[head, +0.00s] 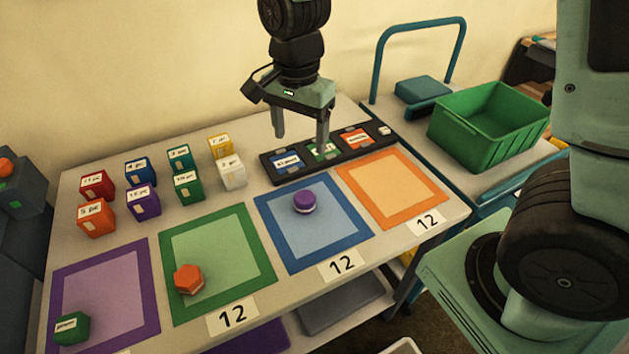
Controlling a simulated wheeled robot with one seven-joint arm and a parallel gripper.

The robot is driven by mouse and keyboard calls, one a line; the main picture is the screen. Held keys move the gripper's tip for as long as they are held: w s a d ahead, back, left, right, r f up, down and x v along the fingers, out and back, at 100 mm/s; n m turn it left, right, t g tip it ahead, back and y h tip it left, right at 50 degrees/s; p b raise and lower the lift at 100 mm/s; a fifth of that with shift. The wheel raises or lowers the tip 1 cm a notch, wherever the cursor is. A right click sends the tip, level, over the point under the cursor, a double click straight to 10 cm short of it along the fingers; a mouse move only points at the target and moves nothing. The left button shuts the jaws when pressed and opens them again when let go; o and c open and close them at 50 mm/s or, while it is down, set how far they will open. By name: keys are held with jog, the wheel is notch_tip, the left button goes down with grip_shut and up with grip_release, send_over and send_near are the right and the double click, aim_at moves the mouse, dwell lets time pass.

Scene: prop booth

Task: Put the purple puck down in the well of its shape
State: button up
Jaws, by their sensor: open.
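The purple puck (304,202), round with a pale band low on its side, sits on the blue-bordered mat (284,255). My gripper (300,141) is open and empty, fingers pointing down. In the picture it is above and behind the puck, in front of part of the black rack (270,172). Its height over the table is hard to judge. The rack holds blue, green and orange labelled pieces. I cannot make out a round well on the table.
An orange hexagonal piece (188,279) sits on the green mat (257,284); a green block (72,328) sits on the purple mat (152,265). The orange mat (431,198) is bare. Several labelled blocks (143,201) stand at back left. A green bin (490,163) stands right.

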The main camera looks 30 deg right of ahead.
send_over(305, 195)
jog(key=f, duration=1.2)
jog(key=shift+a, duration=0.2)
jog(key=shift+s+d+f+p, duration=0.1)
jog(key=shift+f+p, duration=0.25)
jog(key=shift+f, duration=1)
jog(key=shift+d+f+p, duration=0.1)
jog(key=shift+f+p, duration=0.2)
jog(key=shift+f, duration=1)
jog(key=c, duration=1.2)
jog(key=shift+o, duration=0.2)
jog(key=shift+r, duration=0.15)
